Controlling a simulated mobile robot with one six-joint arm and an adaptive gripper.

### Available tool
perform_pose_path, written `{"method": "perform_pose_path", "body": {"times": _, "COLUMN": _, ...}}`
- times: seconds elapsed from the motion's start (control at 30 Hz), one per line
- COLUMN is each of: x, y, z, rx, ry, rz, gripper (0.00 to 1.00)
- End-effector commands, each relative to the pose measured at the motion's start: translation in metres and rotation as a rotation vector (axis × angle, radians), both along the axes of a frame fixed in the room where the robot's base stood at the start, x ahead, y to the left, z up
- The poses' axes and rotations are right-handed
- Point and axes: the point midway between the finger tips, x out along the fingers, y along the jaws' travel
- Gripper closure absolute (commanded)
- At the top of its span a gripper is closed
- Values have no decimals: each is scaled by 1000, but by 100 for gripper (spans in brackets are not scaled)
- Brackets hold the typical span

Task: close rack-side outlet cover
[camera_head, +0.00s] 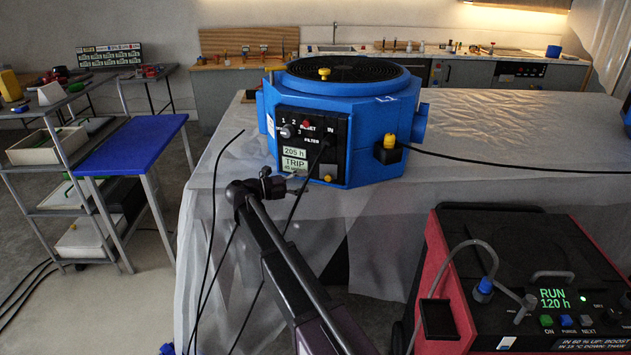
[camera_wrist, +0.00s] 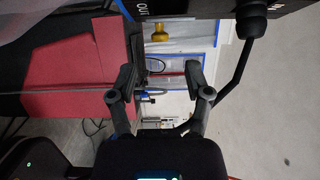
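A blue drying machine (camera_head: 341,110) stands on the sheet-covered table in the head view. My gripper (camera_head: 272,185) is in front of the panel's lower left. In the wrist view my gripper (camera_wrist: 160,74) has its fingers wide apart with nothing between them.
A black plug and cable (camera_wrist: 251,25) are close to the right finger. The rack (camera_head: 130,150) with a blue top is at the left. A red-sided machine (camera_head: 520,280) showing RUN 120 h is at the lower right. Dark cables hang by my arm. Open floor lies between rack and table.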

Motion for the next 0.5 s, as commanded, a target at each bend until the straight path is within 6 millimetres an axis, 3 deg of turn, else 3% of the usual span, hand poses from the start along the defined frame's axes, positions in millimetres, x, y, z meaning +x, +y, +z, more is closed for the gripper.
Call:
{"method": "perform_pose_path", "body": {"times": 0.2, "x": -7, "y": 34, "z": 0, "rx": -1, "ry": 0, "rz": 1, "gripper": 36}}
{"method": "perform_pose_path", "body": {"times": 0.5, "x": -13, "y": 53, "z": 0, "rx": -1, "ry": 0, "rz": 0, "gripper": 36}}
